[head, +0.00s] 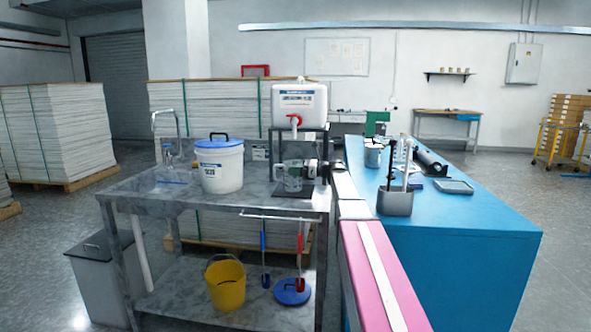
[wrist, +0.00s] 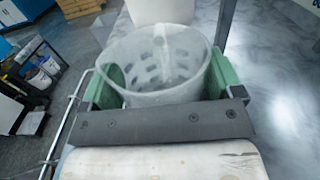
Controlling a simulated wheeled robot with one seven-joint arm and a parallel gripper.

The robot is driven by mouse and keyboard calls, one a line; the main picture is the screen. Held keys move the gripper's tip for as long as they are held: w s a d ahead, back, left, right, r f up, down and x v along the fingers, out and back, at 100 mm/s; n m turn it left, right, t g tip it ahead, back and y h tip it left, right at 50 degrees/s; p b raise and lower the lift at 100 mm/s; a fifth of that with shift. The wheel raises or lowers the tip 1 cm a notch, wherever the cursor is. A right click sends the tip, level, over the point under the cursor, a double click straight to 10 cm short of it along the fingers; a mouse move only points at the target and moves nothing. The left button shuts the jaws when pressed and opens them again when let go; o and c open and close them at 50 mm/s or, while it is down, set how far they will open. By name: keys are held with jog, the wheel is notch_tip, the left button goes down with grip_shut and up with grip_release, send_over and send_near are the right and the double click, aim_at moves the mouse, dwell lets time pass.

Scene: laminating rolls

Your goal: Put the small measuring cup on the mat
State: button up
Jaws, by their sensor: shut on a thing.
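A clear measuring cup (wrist: 160,65) fills the middle of the wrist view, its round open mouth facing the camera. My gripper (wrist: 160,92) is shut on it, with one green finger on each side of the cup wall. In the head view a clear cup (head: 292,178) shows at the dark mat (head: 296,193) on the steel bench. I cannot tell whether it is the same cup, or whether it touches the mat. My gripper cannot be made out clearly in the head view.
A white bucket with a blue lid (head: 221,170) stands left of the mat. A white canister with a red tap (head: 299,106) is raised behind it. Dark and silver parts (head: 318,171) crowd the mat's right side. The bench front (head: 225,196) is mostly clear.

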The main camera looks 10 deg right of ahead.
jog(key=o, duration=0.7)
jog(key=shift+d+r, duration=0.1)
jog(key=v, duration=0.7)
jog(key=shift+d, duration=0.15)
